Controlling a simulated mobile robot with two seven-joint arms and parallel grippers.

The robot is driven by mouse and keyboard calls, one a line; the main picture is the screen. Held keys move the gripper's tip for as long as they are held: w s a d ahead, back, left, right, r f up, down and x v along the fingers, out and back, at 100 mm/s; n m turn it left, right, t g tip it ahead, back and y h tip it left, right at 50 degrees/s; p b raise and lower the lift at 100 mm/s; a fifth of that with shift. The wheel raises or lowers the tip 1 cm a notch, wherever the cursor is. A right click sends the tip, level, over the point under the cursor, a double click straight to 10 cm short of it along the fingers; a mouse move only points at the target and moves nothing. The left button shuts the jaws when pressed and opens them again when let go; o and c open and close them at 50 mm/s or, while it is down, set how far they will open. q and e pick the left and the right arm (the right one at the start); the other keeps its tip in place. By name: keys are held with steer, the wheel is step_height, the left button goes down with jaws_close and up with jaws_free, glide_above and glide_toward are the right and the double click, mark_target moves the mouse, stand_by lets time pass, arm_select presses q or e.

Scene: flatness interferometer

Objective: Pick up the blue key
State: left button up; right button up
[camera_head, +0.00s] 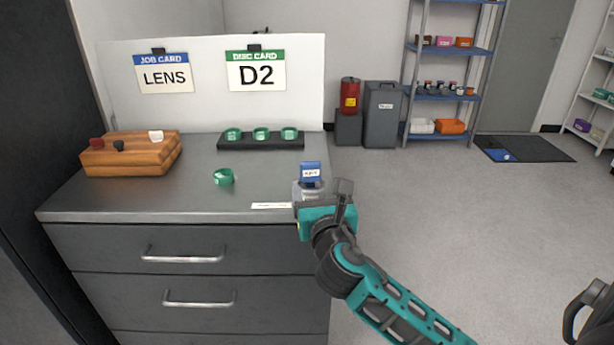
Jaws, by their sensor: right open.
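The blue key (310,169) stands upright near the right edge of the counter. It has a small white label and sits on a small grey holder (303,190), partly hidden by my gripper. My right gripper (325,193) is open, just in front of and below the blue key. I cannot tell whether it touches the key or the holder. My left gripper is not in view.
A wooden block (130,158) with red, black and white pieces stands at the counter's left. A black rack (261,143) holds three green rings, and a loose green ring (223,177) lies before it. A white strip (271,206) lies near the front edge.

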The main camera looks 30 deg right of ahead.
mark_target(311, 172)
steer(key=b+x, duration=0.1)
steer(key=x, duration=0.7)
steer(key=shift+w+f, duration=0.15)
steer(key=shift+w, duration=0.05)
steer(key=shift+c, duration=0.4)
steer(key=c, duration=1.1)
steer(key=shift+o, duration=0.2)
